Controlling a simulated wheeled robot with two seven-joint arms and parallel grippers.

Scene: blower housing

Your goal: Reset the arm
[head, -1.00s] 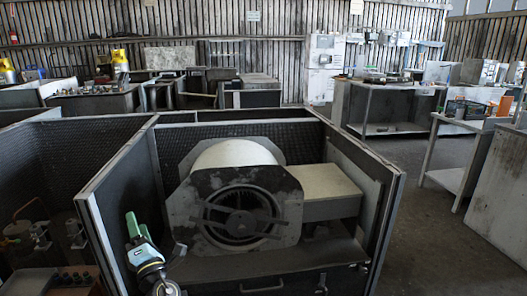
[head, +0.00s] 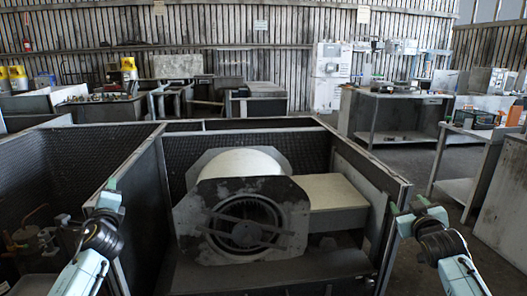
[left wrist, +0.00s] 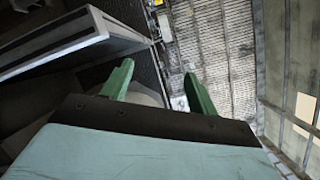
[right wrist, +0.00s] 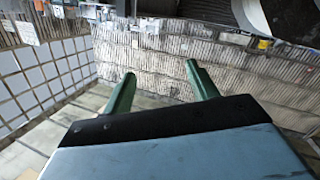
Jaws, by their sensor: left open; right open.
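My left gripper (head: 112,186) is raised in the head view, in front of the left edge of the metal enclosure. Its green fingers stand apart with nothing between them in the left wrist view (left wrist: 158,72). My right gripper (head: 408,206) is raised at the enclosure's right front edge. Its fingers are also spread and empty in the right wrist view (right wrist: 160,70). The blower housing (head: 208,241), with a round fan opening and pale drum, sits inside the enclosure between the two arms. Neither gripper appears to touch it.
The enclosure's right wall (head: 371,180) stands close to my right gripper. A pale box-shaped duct (head: 335,190) joins the blower's right side. A workbench (head: 468,150) stands at right. Open floor shows between that bench and the enclosure.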

